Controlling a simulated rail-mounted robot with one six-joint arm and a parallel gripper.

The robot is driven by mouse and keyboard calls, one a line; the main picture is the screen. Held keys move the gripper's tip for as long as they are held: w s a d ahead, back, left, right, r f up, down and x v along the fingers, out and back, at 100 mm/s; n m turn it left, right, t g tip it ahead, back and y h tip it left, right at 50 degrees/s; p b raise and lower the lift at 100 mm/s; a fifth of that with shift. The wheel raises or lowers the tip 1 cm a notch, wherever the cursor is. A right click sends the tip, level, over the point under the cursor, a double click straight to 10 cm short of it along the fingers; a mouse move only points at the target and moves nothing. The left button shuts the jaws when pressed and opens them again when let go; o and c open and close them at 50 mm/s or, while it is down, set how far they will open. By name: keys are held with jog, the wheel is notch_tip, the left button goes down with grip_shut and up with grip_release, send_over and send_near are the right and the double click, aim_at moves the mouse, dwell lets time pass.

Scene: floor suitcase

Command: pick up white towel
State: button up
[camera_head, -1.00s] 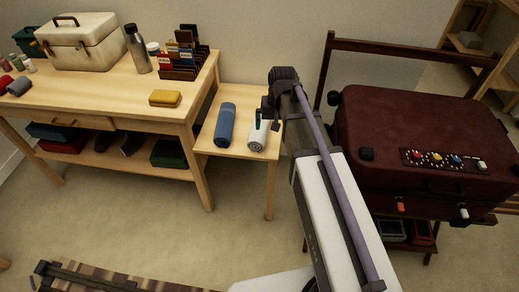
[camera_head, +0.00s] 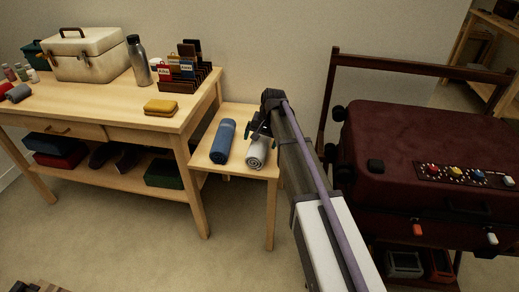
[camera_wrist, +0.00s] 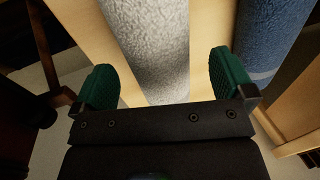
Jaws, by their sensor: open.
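The white towel (camera_head: 257,154) is rolled up and lies on the small wooden side table, right of a rolled blue towel (camera_head: 223,141). My gripper (camera_head: 261,130) is at its upper end and hides part of it in the head view. In the wrist view, the white towel (camera_wrist: 152,45) runs lengthwise between the green finger pads of my open gripper (camera_wrist: 166,80). There is a gap on both sides, and the gripper does not hold it. The blue towel (camera_wrist: 270,38) is just beyond the right finger in that view.
The side table (camera_head: 241,169) stands between a wooden workbench (camera_head: 95,97) and a dark red suitcase (camera_head: 420,140) on a rack. A yellow case (camera_head: 161,107) and a metal bottle (camera_head: 139,62) are on the bench. Bare floor lies in front.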

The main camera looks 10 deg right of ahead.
jog(key=b+x, duration=0.3)
jog(key=x, duration=0.1)
jog(key=shift+d+f, duration=0.1)
jog(key=shift+f, duration=0.1)
jog(key=shift+r, duration=0.2)
jog(key=c, duration=0.8)
jog(key=shift+c, duration=0.2)
notch_tip(320, 180, up, 10)
jog(key=p, duration=1)
jog(key=shift+r+p, duration=0.2)
jog(key=shift+p, duration=0.2)
